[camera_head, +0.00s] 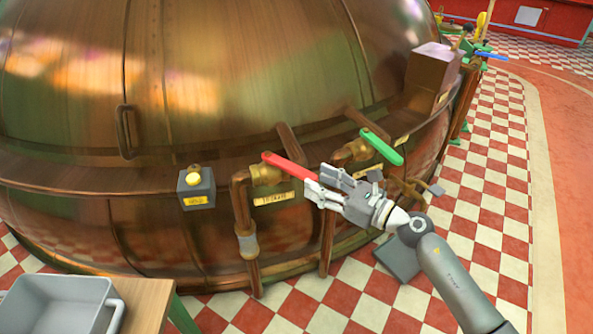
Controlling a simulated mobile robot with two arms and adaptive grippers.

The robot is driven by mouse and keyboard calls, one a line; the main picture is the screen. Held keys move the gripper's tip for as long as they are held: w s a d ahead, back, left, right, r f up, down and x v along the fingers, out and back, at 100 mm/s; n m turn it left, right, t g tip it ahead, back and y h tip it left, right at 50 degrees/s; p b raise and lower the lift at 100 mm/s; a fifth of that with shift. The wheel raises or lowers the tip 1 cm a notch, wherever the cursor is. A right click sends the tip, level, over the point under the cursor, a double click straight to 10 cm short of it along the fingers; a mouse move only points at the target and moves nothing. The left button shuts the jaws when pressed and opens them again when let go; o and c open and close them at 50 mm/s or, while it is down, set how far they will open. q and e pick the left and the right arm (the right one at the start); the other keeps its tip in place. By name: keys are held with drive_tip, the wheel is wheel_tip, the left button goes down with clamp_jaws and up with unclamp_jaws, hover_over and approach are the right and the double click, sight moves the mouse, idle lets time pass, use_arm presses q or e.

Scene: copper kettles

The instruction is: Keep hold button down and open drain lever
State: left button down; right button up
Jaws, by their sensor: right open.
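The hold button is a yellow knob (193,179) on a small grey box with a yellow label, mounted on the copper kettle's rim; nothing touches it in this view. The red lever (285,164) sits on a brass valve to its right, above a yellow label (275,198) that seems to read "DRAIN". It points right and slightly down. My right gripper (316,178) is open, its fingertips at the free end of the red lever. I cannot tell whether they touch it. My left gripper is out of view.
A green lever (381,146) on another valve is just above and right of my right gripper. Copper pipes (328,240) run down below. A grey bin (58,305) stands on a wooden table (150,302) at lower left. The checkered floor at right is mostly clear.

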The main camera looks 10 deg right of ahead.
sight(296, 168)
drive_tip(key=x, duration=0.7)
drive_tip(key=shift+w+a, duration=0.15)
drive_tip(key=shift+w, duration=0.05)
clamp_jaws()
